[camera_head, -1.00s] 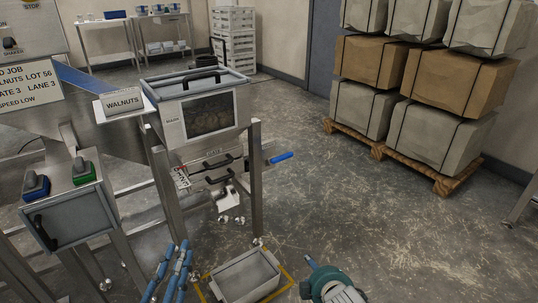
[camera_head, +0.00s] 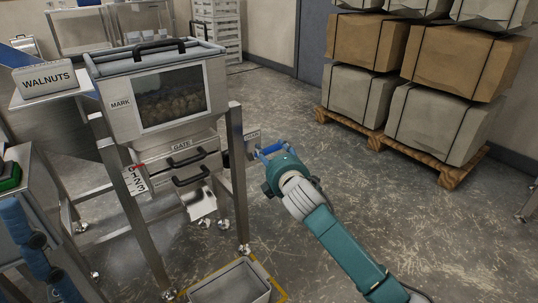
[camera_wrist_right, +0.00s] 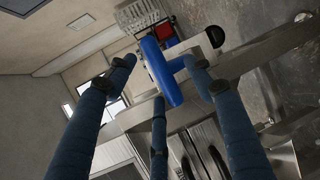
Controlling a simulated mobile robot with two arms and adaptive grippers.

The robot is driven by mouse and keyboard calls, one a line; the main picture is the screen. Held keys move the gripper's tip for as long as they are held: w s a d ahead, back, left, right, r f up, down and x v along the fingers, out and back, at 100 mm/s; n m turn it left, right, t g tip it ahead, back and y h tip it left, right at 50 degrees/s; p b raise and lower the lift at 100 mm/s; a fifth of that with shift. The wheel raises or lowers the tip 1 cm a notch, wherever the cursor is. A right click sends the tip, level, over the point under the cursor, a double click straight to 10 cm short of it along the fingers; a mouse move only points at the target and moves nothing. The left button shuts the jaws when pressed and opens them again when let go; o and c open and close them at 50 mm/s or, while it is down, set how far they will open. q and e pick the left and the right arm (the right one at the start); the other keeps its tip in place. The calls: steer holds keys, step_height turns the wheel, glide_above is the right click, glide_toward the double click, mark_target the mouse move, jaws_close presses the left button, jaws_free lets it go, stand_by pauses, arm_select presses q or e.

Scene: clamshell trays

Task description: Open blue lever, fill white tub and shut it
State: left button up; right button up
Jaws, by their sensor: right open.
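The blue lever (camera_head: 271,149) sticks out from the right side of the walnut hopper (camera_head: 160,95). My right gripper (camera_head: 268,160) is at the lever. In the right wrist view the open fingers (camera_wrist_right: 160,75) stand around the lever (camera_wrist_right: 162,70), apart from it as far as I can tell. The gate (camera_head: 182,165), with two dark handles, sits under the hopper window. The pale tub (camera_head: 208,292) stands open on the floor below, partly cut off by the picture's edge. My left gripper (camera_head: 38,245) shows in part at the lower left; its opening is unclear.
A metal leg (camera_head: 237,170) of the hopper stand is close to the right gripper. A 0-to-3 scale (camera_head: 135,179) is beside the gate. A yellow floor mark (camera_head: 268,268) surrounds the tub.

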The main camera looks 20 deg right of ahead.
mark_target(270, 150)
steer(key=shift+w+f+b, duration=0.15)
steer(key=shift+w+b, duration=0.1)
steer(key=shift+w, duration=0.55)
steer(key=shift+w+f+b, duration=0.15)
steer(key=shift+w+b, duration=0.05)
steer(key=shift+w, duration=0.6)
steer(key=shift+c, duration=0.3)
steer(key=shift+s+d, duration=0.1)
jaws_close()
steer(key=shift+r, duration=0.1)
